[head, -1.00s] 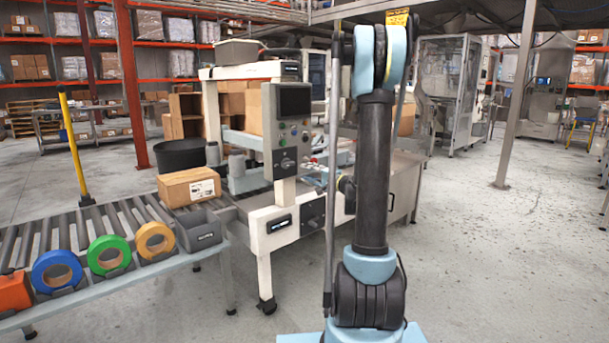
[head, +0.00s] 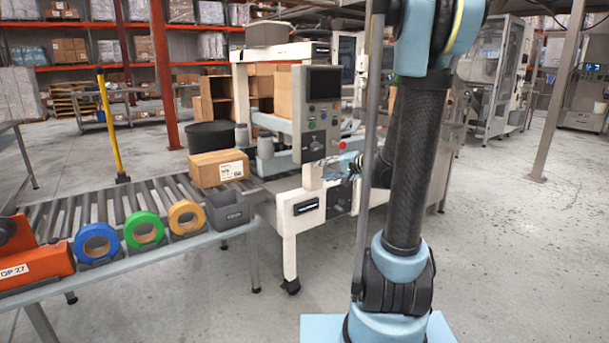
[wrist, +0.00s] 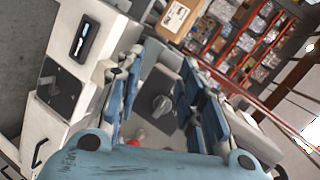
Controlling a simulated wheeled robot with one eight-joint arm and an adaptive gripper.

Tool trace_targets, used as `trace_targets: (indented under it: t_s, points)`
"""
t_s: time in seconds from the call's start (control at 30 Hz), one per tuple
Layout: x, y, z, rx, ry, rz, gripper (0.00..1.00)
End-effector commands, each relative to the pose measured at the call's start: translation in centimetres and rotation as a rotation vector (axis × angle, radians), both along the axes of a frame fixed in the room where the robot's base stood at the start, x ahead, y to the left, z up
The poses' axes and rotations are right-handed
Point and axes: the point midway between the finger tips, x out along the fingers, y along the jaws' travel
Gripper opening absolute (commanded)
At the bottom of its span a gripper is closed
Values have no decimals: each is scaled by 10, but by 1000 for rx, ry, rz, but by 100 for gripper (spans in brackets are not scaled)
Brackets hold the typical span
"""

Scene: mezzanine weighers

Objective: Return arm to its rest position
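My arm stands upright on the right of the head view, its dark upper link leaning slightly right and its top joint cut by the frame edge. In the head view my gripper is mostly hidden behind the arm; a small light-blue part shows beside the weigher. In the wrist view my gripper (wrist: 160,88) has its two blue-padded fingers spread apart, with nothing between the pads.
A roller conveyor (head: 90,202) carries a cardboard box (head: 218,169). Open floor (head: 510,260) lies right.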

Motion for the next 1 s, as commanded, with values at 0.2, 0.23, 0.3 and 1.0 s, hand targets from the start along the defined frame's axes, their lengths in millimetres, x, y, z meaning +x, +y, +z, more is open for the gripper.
trace_targets:
  t_s: [0.2, 0.23, 0.3, 1.0]
  points:
    - [-55, 8, -16, -181, 57, 83, 35]
    - [-63, 8, -19, -206, 66, 92, 35]
    - [-80, 7, -25, -263, 86, 117, 35]
    - [-256, -54, -96, -842, 312, 312, 35]
